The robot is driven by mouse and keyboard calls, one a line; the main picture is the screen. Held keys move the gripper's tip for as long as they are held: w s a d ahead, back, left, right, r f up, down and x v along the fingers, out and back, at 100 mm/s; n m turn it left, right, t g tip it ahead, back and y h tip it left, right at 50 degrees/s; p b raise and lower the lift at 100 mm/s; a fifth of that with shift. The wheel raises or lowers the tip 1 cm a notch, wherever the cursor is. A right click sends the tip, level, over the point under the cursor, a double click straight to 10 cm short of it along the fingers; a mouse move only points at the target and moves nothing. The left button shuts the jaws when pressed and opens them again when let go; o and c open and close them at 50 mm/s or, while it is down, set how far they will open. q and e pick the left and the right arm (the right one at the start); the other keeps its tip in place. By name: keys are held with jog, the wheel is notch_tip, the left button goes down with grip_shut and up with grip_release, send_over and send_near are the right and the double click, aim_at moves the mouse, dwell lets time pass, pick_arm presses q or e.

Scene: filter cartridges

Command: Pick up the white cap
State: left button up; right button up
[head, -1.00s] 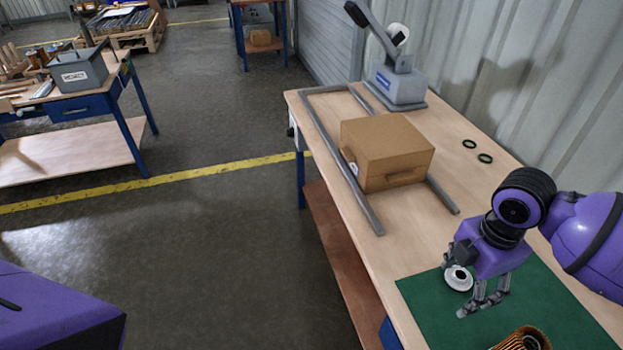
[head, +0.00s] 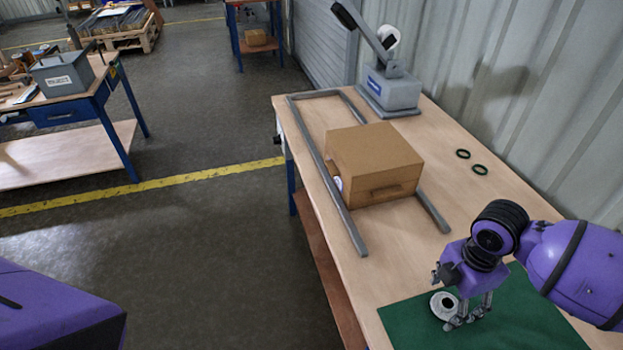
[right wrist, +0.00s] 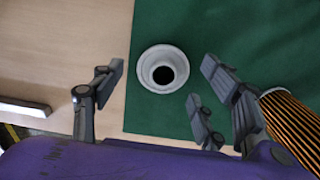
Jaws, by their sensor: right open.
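The white cap (head: 444,305) is a round flanged piece with a dark hole in its middle. It sits on the green mat (head: 400,318) near the mat's left edge. My right gripper (head: 461,300) is just above and beside it, fingers pointing down. In the right wrist view the cap (right wrist: 147,81) lies between the spread fingers of my right gripper (right wrist: 160,78), which is open and empty. Contact with the cap does not show. My left gripper is out of view.
A pleated filter cartridge (right wrist: 288,120) stands close to the right fingers. A cardboard box (head: 375,160) sits by a grey frame (head: 335,195) on the bench. Two dark rings (head: 463,154) and a grey lever press (head: 390,90) are farther back. Bare wood lies left of the mat.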

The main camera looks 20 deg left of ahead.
jog(key=shift+f, duration=0.55)
jog(key=c, duration=0.9)
jog(key=shift+c, duration=0.3)
jog(key=shift+r, duration=0.15)
